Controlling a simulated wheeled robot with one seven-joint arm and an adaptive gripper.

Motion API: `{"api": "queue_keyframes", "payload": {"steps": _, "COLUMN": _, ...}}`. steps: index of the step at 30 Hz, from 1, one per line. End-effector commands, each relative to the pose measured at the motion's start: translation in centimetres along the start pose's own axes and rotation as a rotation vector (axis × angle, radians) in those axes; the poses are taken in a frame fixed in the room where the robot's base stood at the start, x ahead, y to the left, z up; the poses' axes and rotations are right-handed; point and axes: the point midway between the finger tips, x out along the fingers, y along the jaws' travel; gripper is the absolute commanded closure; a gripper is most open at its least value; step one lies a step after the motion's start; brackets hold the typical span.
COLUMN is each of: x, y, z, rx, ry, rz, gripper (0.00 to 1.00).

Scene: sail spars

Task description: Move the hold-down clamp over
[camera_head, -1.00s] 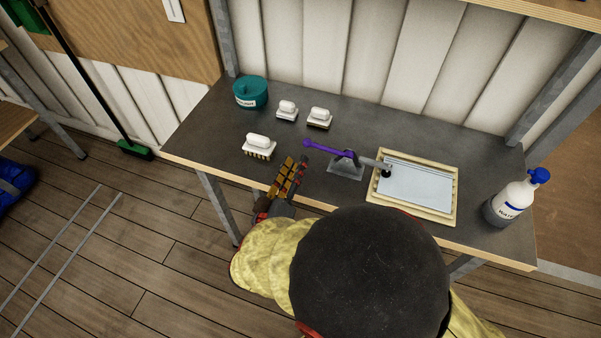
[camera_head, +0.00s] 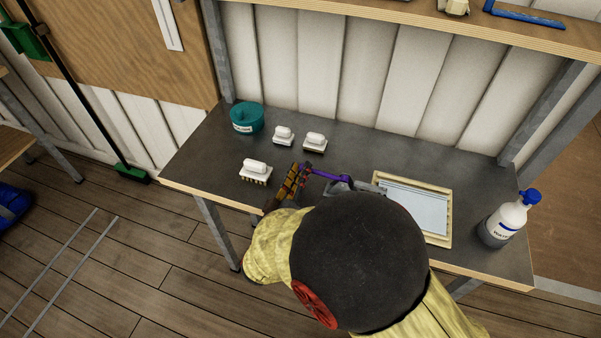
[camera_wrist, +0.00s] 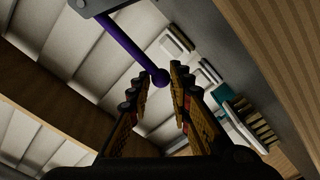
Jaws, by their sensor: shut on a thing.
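The hold-down clamp stands on the dark bench, with a purple handle (camera_head: 330,176) and a grey metal bracket (camera_head: 341,187). Its handle points left, lying low. My arm hides its right end and part of the frame it reaches. My gripper (camera_head: 301,171) is at the handle's left end. In the wrist view the fingertips of my gripper (camera_wrist: 161,78) close on the round end of the purple handle (camera_wrist: 125,42). The wooden frame with a pale panel (camera_head: 431,210) lies right of the clamp, partly behind my arm.
Several white-backed brushes, one of them (camera_head: 256,170) left of my gripper, lie on the bench (camera_head: 215,160). A teal tub (camera_head: 247,118) stands at the back left. A white bottle with a blue cap (camera_head: 508,219) stands at the right end. A shelf (camera_head: 420,22) runs above.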

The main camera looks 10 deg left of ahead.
Motion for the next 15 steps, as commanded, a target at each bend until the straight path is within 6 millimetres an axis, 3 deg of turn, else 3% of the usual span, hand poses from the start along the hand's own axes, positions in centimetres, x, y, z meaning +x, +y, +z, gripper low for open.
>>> {"api": "queue_keyframes", "payload": {"steps": 15, "x": 0.0, "y": 2.4, "z": -1.3, "rx": -0.001, "ry": -0.003, "rz": 0.0, "gripper": 0.95}}
